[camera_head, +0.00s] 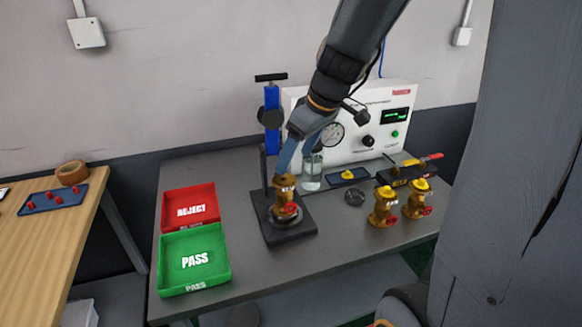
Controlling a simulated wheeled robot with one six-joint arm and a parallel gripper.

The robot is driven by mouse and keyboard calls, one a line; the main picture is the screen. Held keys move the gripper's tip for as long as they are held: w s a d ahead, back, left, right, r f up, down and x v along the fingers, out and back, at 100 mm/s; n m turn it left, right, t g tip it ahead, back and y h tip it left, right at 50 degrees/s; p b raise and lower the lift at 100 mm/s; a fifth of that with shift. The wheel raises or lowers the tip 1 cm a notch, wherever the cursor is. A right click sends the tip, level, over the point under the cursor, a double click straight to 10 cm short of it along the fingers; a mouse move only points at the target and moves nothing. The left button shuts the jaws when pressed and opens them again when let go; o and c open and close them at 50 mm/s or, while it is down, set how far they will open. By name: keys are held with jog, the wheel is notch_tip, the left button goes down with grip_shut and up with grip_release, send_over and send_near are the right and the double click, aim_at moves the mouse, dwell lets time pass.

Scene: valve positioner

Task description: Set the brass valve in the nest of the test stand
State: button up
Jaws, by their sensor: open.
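A brass valve (286,200) with a red part low on its side stands upright at the round nest (271,216) on the black base of the test stand (290,231). Whether it is fully seated cannot be told. My gripper (287,172) reaches down from above, its blue fingers at the top of this valve. The gripper is open; the fingertips are partly hidden by the valve and the small view. Two more brass valves with yellow tops, a nearer one (384,207) and a farther one (418,199), stand upright on the grey table to the right.
The stand's blue column (272,130) rises just behind my gripper. A red REJECT tray (190,205) and a green PASS tray (194,260) lie left. A white gauge box (360,125), glass jar (312,172) and black vise (395,176) stand behind. The front table edge is clear.

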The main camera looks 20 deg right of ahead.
jog(key=s+a+f+m+g+h, duration=0.2)
jog(key=s+f+m, duration=0.4)
jog(key=s, duration=0.8)
notch_tip(320, 180, down, 3)
jog(key=shift+a+r+m+g, duration=0.1)
jog(key=shift+a+m+g, duration=0.05)
jog(key=shift+m+g, duration=0.2)
